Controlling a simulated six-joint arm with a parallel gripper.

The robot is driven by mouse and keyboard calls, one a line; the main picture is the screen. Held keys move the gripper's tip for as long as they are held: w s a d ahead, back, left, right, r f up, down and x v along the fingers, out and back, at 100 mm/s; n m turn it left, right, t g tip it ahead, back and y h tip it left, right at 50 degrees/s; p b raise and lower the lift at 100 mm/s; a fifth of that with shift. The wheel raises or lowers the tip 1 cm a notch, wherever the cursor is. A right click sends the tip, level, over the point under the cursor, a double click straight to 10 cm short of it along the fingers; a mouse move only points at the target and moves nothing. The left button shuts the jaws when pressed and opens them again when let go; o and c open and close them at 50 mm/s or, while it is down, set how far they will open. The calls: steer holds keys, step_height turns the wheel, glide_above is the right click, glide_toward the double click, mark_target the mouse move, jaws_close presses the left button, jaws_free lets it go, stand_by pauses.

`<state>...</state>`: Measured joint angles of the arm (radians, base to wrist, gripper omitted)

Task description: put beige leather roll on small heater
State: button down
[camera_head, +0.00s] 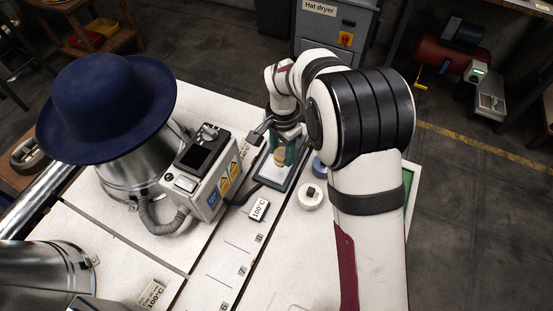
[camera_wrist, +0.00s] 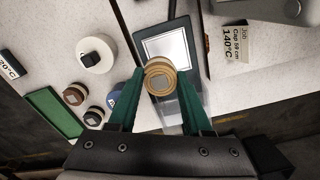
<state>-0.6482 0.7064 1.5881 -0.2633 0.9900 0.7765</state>
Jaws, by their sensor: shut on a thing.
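The beige leather roll (camera_wrist: 160,77) is between the two green fingers of my gripper (camera_wrist: 160,84), which is shut on it. It also shows in the head view (camera_head: 280,156), partly covered by the gripper. The small heater (camera_wrist: 151,47) is a flat dark-framed plate with a pale top; it lies directly behind the roll in the wrist view. In the head view the heater (camera_head: 268,181) lies under my gripper. I cannot tell whether the roll touches the plate or is held just above it.
A white roll (camera_head: 310,196) and a blue roll (camera_head: 319,168) stand right of the heater. A brown roll (camera_wrist: 74,94) is near a green tray (camera_wrist: 52,112). A control box (camera_head: 201,178) and a metal hat press with a blue hat (camera_head: 105,105) stand to the left.

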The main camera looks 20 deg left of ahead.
steer(key=f, duration=0.1)
steer(key=a+f, duration=0.1)
steer(key=f, duration=0.3)
steer(key=shift+a, duration=0.25)
steer(key=shift+f, duration=0.1)
steer(key=shift+c, duration=1.7)
jaws_free()
